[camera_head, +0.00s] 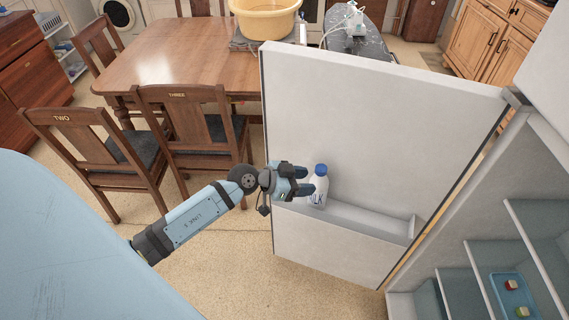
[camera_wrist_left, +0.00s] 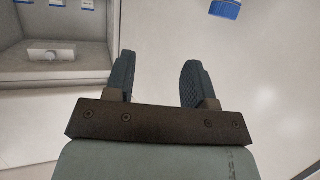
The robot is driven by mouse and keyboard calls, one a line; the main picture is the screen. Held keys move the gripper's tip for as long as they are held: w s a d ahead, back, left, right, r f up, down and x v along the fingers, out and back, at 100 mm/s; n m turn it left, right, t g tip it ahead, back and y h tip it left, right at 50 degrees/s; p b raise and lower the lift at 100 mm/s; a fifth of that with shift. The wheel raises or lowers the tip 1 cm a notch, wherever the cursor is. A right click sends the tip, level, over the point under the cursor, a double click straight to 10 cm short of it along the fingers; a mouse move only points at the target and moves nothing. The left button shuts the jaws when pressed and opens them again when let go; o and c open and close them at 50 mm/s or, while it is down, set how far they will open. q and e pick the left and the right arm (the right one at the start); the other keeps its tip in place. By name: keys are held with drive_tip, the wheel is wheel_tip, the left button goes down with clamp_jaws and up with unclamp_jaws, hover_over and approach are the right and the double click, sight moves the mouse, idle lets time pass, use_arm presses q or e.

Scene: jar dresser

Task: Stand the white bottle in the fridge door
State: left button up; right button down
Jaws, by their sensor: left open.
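The white bottle (camera_head: 319,187) with a blue cap and dark lettering stands upright at the left end of the fridge door shelf (camera_head: 365,222). My left gripper (camera_head: 303,180) is just left of the bottle, open, with nothing visible between its fingers. In the left wrist view the open fingers (camera_wrist_left: 158,70) are empty, and the blue cap (camera_wrist_left: 226,9) shows at the top edge, apart from them. The open fridge door (camera_head: 370,130) stands behind the bottle. The gripper hides a little of the bottle's left side. My right gripper is not in view.
The fridge interior (camera_head: 480,250) at the right has shelves and a blue tray (camera_head: 498,288) with small items. A wooden table (camera_head: 170,60) bears a yellow basin (camera_head: 265,18); chairs (camera_head: 190,120) stand beside it. The door shelf right of the bottle is clear.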

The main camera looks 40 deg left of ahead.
use_arm(q)
drive_tip(key=s+d+n+t, duration=0.1)
drive_tip(key=s+d+t, duration=0.3)
drive_tip(key=s, duration=0.2)
drive_tip(key=s+d+f+n+g+y, duration=0.1)
drive_tip(key=s+d+f+g+y, duration=0.1)
drive_tip(key=s+f, duration=0.4)
drive_tip(key=s+d+f+n+g+y, duration=0.2)
drive_tip(key=s+f+y, duration=0.1)
drive_tip(key=s+f, duration=0.3)
drive_tip(key=shift+s+d+f, duration=0.15)
drive_tip(key=shift+s+f, duration=0.1)
drive_tip(key=shift+s, duration=0.9)
drive_tip(key=shift+f, duration=0.15)
